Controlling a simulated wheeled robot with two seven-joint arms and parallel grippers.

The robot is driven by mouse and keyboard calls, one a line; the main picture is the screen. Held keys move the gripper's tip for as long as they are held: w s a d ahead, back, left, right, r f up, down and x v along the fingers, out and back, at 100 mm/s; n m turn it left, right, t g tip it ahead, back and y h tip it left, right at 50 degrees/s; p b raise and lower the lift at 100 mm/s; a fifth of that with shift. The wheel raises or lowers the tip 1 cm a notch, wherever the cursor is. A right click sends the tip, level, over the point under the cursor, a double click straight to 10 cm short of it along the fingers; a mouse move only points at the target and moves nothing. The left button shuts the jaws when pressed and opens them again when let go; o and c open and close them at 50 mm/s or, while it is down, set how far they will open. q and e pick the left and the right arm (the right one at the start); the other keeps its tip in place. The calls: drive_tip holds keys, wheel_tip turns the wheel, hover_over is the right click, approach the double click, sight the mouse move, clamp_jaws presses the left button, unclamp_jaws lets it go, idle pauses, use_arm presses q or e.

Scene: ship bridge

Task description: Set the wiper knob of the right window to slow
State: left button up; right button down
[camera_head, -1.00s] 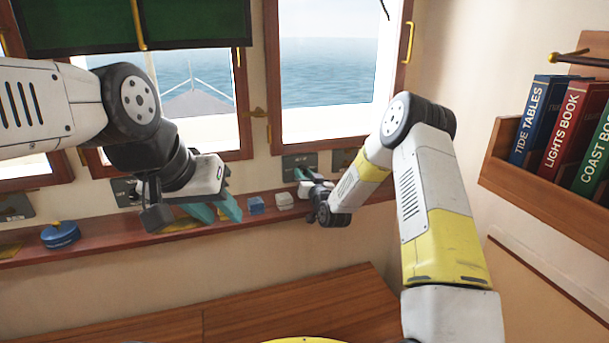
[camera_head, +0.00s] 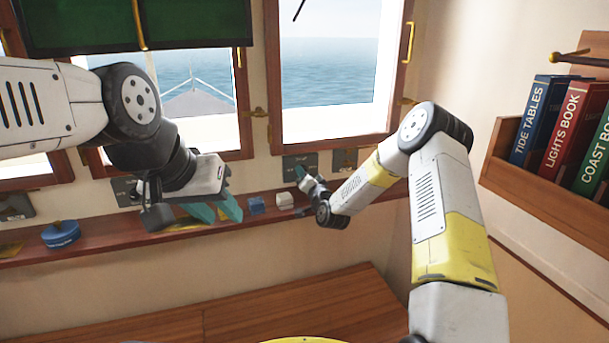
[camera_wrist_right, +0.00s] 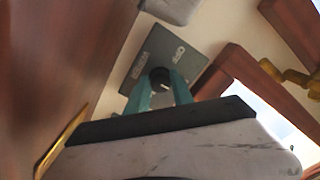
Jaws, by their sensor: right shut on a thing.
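The right window (camera_head: 330,70) shows the sea, with a dark wiper (camera_head: 299,10) at its top left. A grey panel (camera_head: 312,160) is on the wall under it. My right gripper (camera_head: 301,174) reaches this panel. In the right wrist view, its teal fingers (camera_wrist_right: 160,90) are shut on a round dark knob (camera_wrist_right: 160,76) on the panel (camera_wrist_right: 142,62). My left gripper (camera_head: 215,212) is open and empty above the shelf at the left.
A wooden shelf (camera_head: 100,241) runs under the windows. It holds a blue round tin (camera_head: 60,235), a blue box (camera_head: 256,205) and a white block (camera_head: 284,200). Another panel (camera_head: 344,160) is right of the gripped one. A bookrack (camera_head: 530,190) projects at the right.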

idle(0.3)
drive_tip(key=c, duration=1.1)
unclamp_jaws()
drive_tip(key=v, duration=0.7)
drive_tip(key=shift+s, duration=0.35)
